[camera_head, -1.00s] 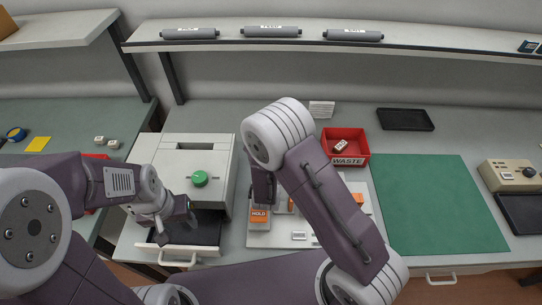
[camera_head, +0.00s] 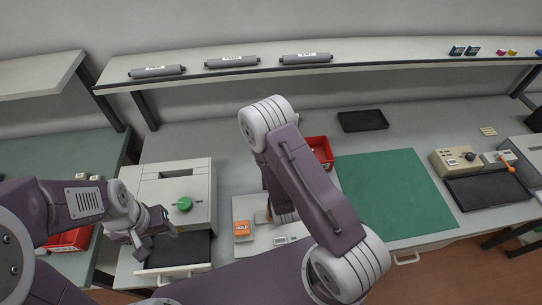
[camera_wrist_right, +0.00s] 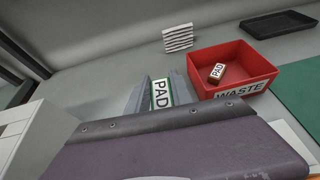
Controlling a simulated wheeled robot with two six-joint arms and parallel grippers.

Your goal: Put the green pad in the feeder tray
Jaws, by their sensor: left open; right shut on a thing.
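A green-edged pad (camera_wrist_right: 161,94) with a PAD label is between the fingers of my right gripper (camera_wrist_right: 160,96) in the right wrist view. My right gripper is shut on it. In the head view my right arm hides the pad. A white machine (camera_head: 173,177) with a green knob stands at left, its drawer with a dark bed (camera_head: 190,249) pulled out at the front. My left gripper (camera_head: 163,226) is open and empty over that drawer. No label tells me which tray is the feeder.
A red WASTE bin (camera_wrist_right: 228,66) holds a reddish PAD block (camera_wrist_right: 216,72). An orange HOLD block (camera_head: 243,230) sits on a pale board. A black tray (camera_head: 362,120) lies behind a clear green mat (camera_head: 395,190). At right, a beige device (camera_head: 454,160) has a dark bed (camera_head: 490,190).

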